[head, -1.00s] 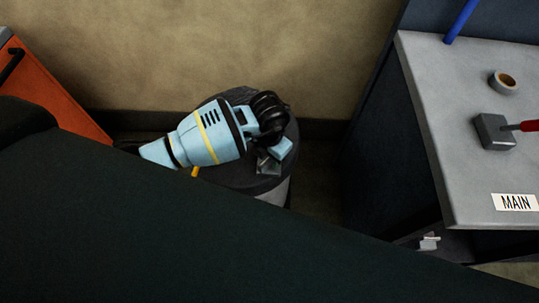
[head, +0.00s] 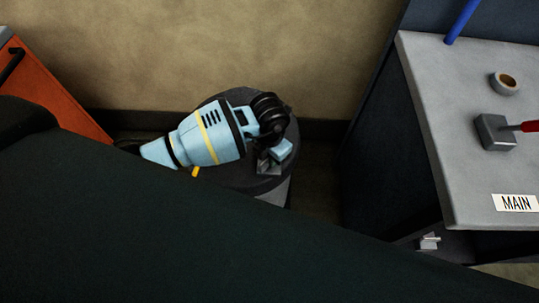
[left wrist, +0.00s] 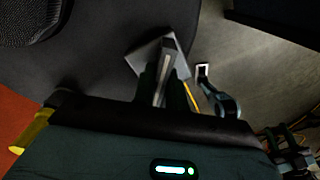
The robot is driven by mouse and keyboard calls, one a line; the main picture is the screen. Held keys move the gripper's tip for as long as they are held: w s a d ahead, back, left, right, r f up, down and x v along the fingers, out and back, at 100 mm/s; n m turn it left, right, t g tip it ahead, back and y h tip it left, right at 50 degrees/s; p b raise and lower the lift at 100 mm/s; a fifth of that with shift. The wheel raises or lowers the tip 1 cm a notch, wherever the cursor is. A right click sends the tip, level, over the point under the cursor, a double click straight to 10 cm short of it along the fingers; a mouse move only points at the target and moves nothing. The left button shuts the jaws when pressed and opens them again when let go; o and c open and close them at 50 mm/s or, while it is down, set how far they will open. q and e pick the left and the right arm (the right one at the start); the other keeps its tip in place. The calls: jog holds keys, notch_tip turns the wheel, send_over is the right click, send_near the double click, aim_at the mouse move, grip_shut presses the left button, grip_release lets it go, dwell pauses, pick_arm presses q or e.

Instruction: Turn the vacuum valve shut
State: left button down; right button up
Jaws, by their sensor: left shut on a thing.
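The vacuum valve shows in the left wrist view as a grey block with a straight grey handle (left wrist: 168,50), above a dark round surface. My left gripper (left wrist: 161,88) has its dark fingers on either side of the handle and is shut on it. In the head view my light blue left arm comes in from the left over a round dark drum top (head: 217,104). There the left gripper (head: 270,155) is at the drum's right part, and the wrist and fingers hide most of the valve. My right gripper is not in view.
An orange cabinet (head: 50,95) stands at the left. A dark green surface fills the lower left.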

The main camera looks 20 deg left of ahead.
pick_arm(q)
jog(key=m, duration=0.9)
jog(key=shift+m+b, duration=0.3)
jog(key=shift+m, duration=0.1)
dwell(0.4)
jog(key=c, duration=1.4)
grip_release()
jog(key=shift+c, duration=0.2)
jog(key=shift+r, duration=3.95)
